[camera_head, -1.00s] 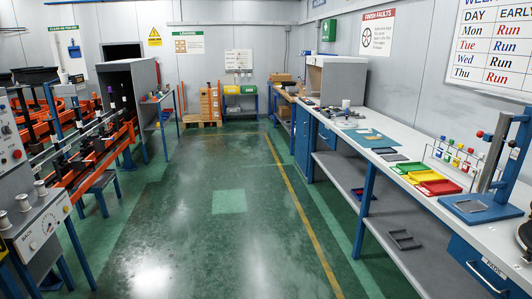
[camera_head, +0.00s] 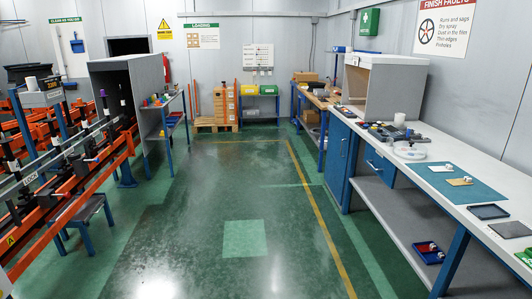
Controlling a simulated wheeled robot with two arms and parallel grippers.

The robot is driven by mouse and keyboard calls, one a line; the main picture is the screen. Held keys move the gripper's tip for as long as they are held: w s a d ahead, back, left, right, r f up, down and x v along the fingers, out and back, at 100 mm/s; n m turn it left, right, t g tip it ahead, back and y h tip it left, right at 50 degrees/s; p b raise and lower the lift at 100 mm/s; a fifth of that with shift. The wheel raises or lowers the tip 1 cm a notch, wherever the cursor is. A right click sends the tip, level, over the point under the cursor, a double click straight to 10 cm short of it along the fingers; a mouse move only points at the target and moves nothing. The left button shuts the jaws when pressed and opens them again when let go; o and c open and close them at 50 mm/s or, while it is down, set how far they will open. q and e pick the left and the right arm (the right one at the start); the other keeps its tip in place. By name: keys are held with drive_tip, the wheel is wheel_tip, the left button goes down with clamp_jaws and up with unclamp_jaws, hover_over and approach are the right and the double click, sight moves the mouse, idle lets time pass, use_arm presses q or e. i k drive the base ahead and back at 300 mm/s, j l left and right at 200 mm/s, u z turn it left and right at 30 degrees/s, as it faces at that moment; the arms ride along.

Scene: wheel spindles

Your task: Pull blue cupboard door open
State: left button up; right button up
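The blue cupboard door (camera_head: 339,159) is under the right-hand workbench, below and in front of the grey spray booth. It looks shut and faces the aisle. A blue drawer front (camera_head: 379,165) sits beside it, nearer to me. Neither of my grippers is in the view, and no part of my arms shows.
The green floor aisle (camera_head: 220,200) is clear, with a yellow line (camera_head: 318,215) along its right side. The long white bench (camera_head: 470,180) runs along the right. Orange conveyor machinery (camera_head: 85,180) and a small stool (camera_head: 90,215) line the left. A pallet of boxes (camera_head: 215,110) stands at the back.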

sight(340, 134)
drive_tip(key=i, duration=2.5)
drive_tip(key=i+z, duration=0.15)
drive_tip(key=i, duration=0.5)
drive_tip(key=i+z, duration=0.15)
drive_tip(key=i, duration=0.45)
drive_tip(key=i+z, duration=0.15)
drive_tip(key=i, duration=0.5)
drive_tip(key=i+j+z, duration=0.2)
drive_tip(key=i, duration=0.4)
drive_tip(key=i+z, duration=0.1)
drive_tip(key=i, duration=0.7)
